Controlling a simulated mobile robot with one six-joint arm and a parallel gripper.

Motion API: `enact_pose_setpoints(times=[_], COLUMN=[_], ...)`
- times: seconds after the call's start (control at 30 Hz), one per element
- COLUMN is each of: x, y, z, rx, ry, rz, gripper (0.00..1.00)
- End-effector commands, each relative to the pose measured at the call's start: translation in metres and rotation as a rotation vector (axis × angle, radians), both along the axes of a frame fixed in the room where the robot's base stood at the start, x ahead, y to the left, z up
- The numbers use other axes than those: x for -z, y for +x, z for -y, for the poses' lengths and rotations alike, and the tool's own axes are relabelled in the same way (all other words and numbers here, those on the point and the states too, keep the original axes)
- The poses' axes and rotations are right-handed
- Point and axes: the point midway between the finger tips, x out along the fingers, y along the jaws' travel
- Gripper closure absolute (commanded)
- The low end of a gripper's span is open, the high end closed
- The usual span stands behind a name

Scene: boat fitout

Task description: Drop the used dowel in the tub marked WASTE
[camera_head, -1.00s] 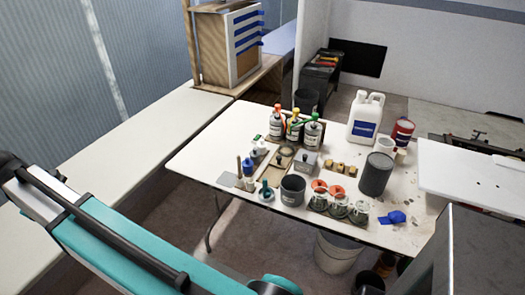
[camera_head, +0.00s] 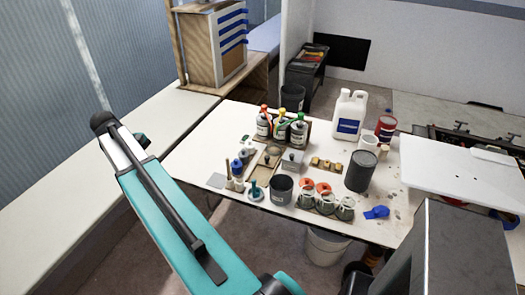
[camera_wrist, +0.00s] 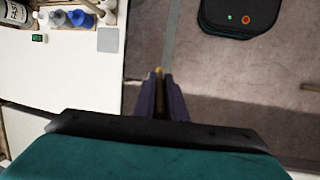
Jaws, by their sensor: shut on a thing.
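In the wrist view my gripper (camera_wrist: 162,98) is shut on a thin brownish dowel with a yellowish tip (camera_wrist: 158,71), seen nearly end-on between the dark fingers. It is over the floor, just right of the table's edge in that view. The head view shows my arm at the left but not the gripper or the held dowel. A dark grey tub (camera_head: 281,190) stands at the table's front edge, with faint lettering too small to read. A pale bucket (camera_head: 325,246) stands on the floor under the table. I cannot tell which container is marked WASTE.
The table (camera_head: 205,150) is crowded with bottles (camera_head: 280,129), jars (camera_head: 325,203), a dark can (camera_head: 360,171) and a white jug (camera_head: 349,117). A long pale bench (camera_head: 60,205) runs along the left. A dark bin (camera_head: 292,97) stands behind the table.

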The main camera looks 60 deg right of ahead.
Motion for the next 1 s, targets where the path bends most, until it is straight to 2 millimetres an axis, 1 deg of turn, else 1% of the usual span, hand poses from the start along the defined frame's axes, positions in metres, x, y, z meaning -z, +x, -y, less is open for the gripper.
enact_pose_setpoints(times=[0.03,0.1,0.27,0.4,0.57,0.6,0.77,0.97,1.0], x=[-0.003,-0.003,-0.004,-0.004,-0.005,-0.005,-0.007,-0.007,-0.008], y=[-0.010,-0.021,-0.050,-0.077,-0.111,-0.120,-0.157,-0.207,-0.218], z=[0.015,0.033,0.073,0.106,0.140,0.148,0.179,0.214,0.220], rx=[0.030,0.066,0.148,0.219,0.300,0.321,0.402,0.503,0.523], ry=[-0.002,-0.004,-0.009,-0.016,-0.021,-0.023,-0.028,-0.035,-0.036], rz=[-0.002,-0.004,-0.007,-0.010,-0.015,-0.016,-0.021,-0.028,-0.029], gripper=[1.00,1.00,1.00,1.00,1.00,1.00,1.00,1.00,1.00])
